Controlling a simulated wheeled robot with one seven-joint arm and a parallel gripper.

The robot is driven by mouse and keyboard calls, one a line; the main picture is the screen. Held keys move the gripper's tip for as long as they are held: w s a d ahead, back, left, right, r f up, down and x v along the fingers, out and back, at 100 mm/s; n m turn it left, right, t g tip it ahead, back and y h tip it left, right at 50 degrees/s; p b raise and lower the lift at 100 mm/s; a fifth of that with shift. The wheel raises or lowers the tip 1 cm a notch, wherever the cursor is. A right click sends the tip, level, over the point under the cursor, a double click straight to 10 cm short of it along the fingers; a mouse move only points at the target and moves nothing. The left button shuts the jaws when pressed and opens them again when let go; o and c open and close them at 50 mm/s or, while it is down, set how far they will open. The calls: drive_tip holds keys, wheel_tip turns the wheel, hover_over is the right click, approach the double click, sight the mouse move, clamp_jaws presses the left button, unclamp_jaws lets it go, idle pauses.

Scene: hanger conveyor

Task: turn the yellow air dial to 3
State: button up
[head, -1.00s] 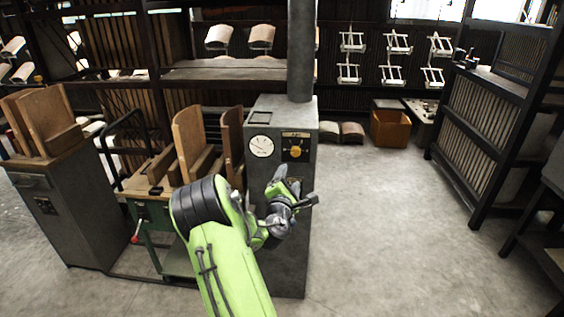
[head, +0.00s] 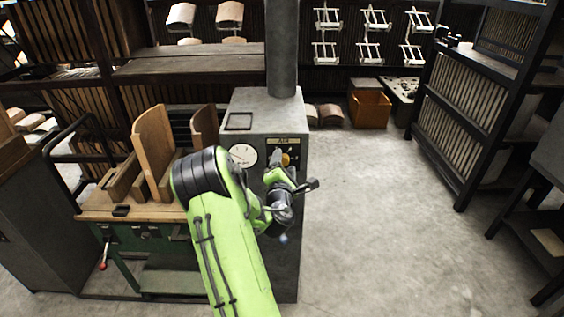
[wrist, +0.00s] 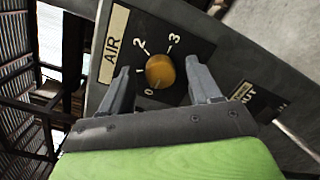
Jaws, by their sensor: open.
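The yellow air dial (wrist: 160,71) sits on a black plate marked AIR with the numbers 0, 1, 2 and 3 around it. A dark mark on the dial's lower left edge lies by the 0. In the head view the dial (head: 286,159) is partly hidden by my gripper (head: 283,165). In the wrist view my gripper (wrist: 161,88) is open, one finger to each side of the dial. The fingers look apart from it. The dial is on the front of a grey cabinet (head: 262,108) with a round white gauge (head: 243,155).
A grey pipe (head: 281,50) rises from the cabinet. A wooden-topped bench with curved boards (head: 152,150) stands to its left. A dark rack (head: 470,110) stands at the right. The floor (head: 360,220) right of the cabinet is clear.

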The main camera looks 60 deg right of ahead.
drive_tip(key=shift+c, duration=0.3)
drive_tip(key=c, duration=1)
drive_tip(key=shift+o, duration=0.2)
